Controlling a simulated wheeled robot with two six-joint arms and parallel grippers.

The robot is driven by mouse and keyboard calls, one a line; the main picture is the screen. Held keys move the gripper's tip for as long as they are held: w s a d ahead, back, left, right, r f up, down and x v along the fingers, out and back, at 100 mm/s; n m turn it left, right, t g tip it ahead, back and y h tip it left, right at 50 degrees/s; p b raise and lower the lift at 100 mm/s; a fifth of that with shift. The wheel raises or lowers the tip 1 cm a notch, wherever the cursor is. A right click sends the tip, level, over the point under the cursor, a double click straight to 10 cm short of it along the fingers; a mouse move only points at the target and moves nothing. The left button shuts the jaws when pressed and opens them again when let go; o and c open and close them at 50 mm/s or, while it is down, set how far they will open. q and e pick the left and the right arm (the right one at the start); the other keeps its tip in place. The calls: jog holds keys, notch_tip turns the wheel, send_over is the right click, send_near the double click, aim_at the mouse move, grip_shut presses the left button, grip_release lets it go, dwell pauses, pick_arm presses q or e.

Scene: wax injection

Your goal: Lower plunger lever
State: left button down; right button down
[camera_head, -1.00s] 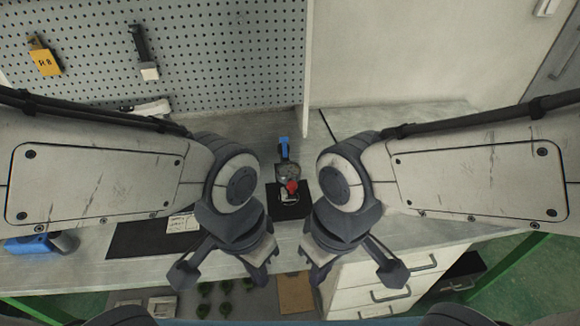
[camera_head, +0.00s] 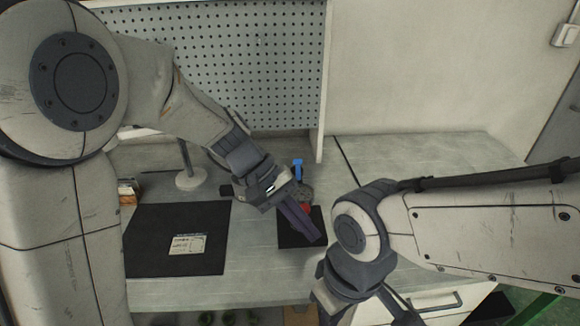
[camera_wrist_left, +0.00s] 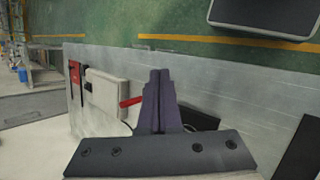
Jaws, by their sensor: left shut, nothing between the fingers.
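The wax injector, a small device with a blue handle (camera_head: 298,170), a round grey body (camera_head: 306,190) and a red part (camera_head: 305,208), stands at the back of a black mat (camera_head: 290,238). My left gripper (camera_head: 316,236) is shut and empty. Its fingers cross in front of the device and hide part of it. I cannot tell whether they touch it.
A larger black mat (camera_head: 150,250) with a white label card (camera_head: 187,244) lies on the worktop to the left. A round-based stand (camera_head: 190,179) is behind it. A pegboard (camera_head: 250,60) rises at the back. The worktop right of the device (camera_head: 430,155) is clear.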

pick_arm(q)
jog(key=w+a+f+n+t+h+b, duration=0.1)
jog(key=w+a+n+t+h, duration=0.15)
jog(key=w, duration=0.55)
jog(key=w+a+f+n+t+h+b, duration=0.1)
jog(key=w+a+n+t+h+b, duration=0.15)
jog(key=w, duration=0.45)
jog(key=n+t+h, duration=0.2)
jog(key=n+t, duration=0.2)
send_near(298, 169)
jog(key=w+a+r, duration=0.1)
jog(key=w+a, duration=0.2)
jog(key=shift+s+r, duration=0.15)
jog(key=shift+s, duration=0.1)
jog(key=shift+g, duration=0.3)
jog(key=x, duration=1)
jog(key=shift+f, duration=0.2)
